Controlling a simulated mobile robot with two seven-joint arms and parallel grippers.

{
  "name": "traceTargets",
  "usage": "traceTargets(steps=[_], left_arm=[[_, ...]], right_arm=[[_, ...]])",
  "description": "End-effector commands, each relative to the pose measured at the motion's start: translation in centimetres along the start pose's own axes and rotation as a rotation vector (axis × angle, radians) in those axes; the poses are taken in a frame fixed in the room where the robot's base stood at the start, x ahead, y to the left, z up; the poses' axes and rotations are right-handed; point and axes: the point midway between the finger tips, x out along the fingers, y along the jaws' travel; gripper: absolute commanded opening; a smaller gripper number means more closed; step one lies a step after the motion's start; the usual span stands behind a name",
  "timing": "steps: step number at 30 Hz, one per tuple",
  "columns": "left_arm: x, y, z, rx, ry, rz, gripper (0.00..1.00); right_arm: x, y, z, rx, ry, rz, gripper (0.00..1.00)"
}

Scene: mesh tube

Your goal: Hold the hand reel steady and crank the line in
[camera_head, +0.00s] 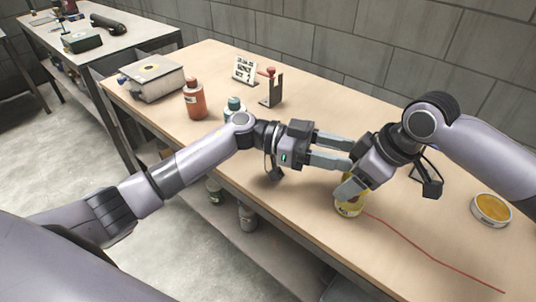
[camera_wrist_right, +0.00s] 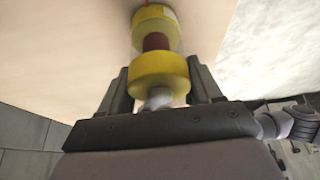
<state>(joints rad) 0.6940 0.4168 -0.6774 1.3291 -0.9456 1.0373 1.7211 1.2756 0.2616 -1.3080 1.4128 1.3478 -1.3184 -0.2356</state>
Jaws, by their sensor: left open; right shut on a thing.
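The hand reel (camera_head: 350,209) is yellow and sits low at the front edge of the workbench, partly hidden by my right gripper. In the right wrist view, the reel (camera_wrist_right: 158,73) shows two yellow flanges with a dark red core between them and a pale grey part below. My right gripper (camera_head: 348,188) is shut on the reel, its fingers on both sides of the nearer flange. The red line (camera_head: 425,248) runs from the reel across the bench to the lower right. My left gripper (camera_head: 350,154) is open and empty just above my right gripper. I cannot make out a crank handle.
A round tin (camera_head: 491,210) stands to the right. A red bottle (camera_head: 194,98), a teal-capped bottle (camera_head: 235,108), a grey box (camera_head: 152,78), a metal bracket with a red knob (camera_head: 271,90) and a white card (camera_head: 244,69) stand toward the left and back. A block wall (camera_head: 400,45) is behind.

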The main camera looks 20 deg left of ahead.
Motion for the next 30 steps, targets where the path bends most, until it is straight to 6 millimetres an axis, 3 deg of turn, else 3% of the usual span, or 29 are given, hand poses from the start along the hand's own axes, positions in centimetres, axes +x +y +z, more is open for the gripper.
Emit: traceTargets(steps=[17, 30], left_arm=[[-0.3, 1.8, -0.1, 0.0, 0.006, -0.32, 0.46], [-8.6, 4.4, 0.0, -0.002, 0.001, -0.326, 0.46]], right_arm=[[-0.1, 0.0, 0.0, 0.0, 0.001, 0.001, 0.29], [0.0, 0.0, 0.0, 0.0, 0.001, 0.001, 0.29]])
